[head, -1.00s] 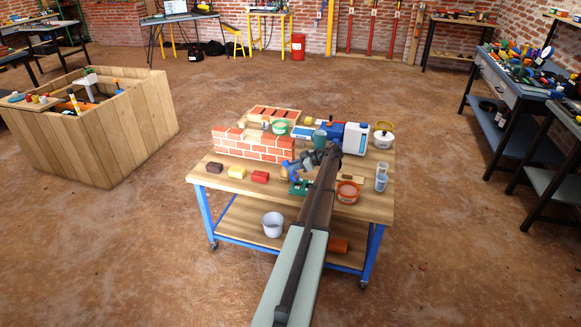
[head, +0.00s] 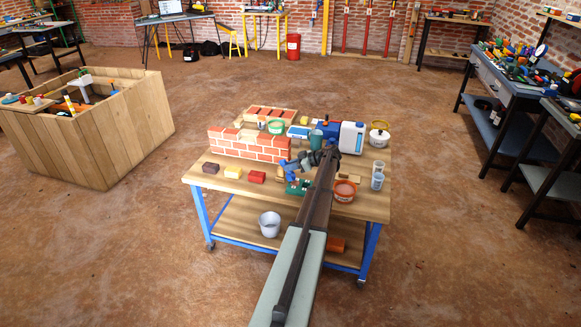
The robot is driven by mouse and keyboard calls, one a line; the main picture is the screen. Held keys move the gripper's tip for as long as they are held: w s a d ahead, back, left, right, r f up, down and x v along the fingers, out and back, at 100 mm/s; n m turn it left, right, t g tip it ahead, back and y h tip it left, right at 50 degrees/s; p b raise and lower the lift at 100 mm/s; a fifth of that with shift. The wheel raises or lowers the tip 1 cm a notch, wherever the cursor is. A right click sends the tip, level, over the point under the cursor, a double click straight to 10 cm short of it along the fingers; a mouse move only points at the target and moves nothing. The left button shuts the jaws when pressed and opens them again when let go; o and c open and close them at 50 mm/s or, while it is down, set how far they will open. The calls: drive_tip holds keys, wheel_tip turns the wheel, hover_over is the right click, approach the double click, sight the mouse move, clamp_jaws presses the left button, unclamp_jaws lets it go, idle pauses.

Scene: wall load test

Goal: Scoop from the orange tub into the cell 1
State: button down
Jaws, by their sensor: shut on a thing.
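The orange tub (head: 344,191) stands on the wooden-topped cart, right of my forearm. My gripper (head: 288,170) is over the middle of the cart top, left of the tub and in front of the small brick wall. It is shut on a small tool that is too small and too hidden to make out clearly. A green piece (head: 298,187) lies just below and right of it. A wooden tray with reddish compartments (head: 270,113) is at the back left of the cart; I cannot tell which part is cell 1.
The brick wall (head: 248,146) stands behind three small coloured blocks (head: 232,172). A blue-and-white jug (head: 351,138), a white lidded tub (head: 379,135) and clear cups (head: 377,180) stand at the right. A white bucket (head: 269,224) is on the lower shelf.

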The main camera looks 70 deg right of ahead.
sight(285, 160)
drive_tip(key=shift+r, duration=0.15)
idle(0.4)
drive_tip(key=shift+r, duration=1.85)
drive_tip(key=shift+w, duration=0.25)
drive_tip(key=w+a+r+n+g+y, duration=0.1)
drive_tip(key=w+a+n+g, duration=0.15)
drive_tip(key=w, duration=0.65)
drive_tip(key=w+a+r+n+g+y, duration=0.1)
drive_tip(key=w+a+r+g, duration=0.2)
drive_tip(key=w, duration=0.5)
drive_tip(key=s+d+f+n+g+h, duration=0.1)
drive_tip(key=s+f+g, duration=0.1)
drive_tip(key=s, duration=0.4)
drive_tip(key=s+d+f+n+g+h, duration=0.1)
drive_tip(key=s+f+g, duration=0.1)
drive_tip(key=s+g, duration=0.3)
drive_tip(key=shift+s+d+f, duration=0.35)
drive_tip(key=shift+n, duration=0.25)
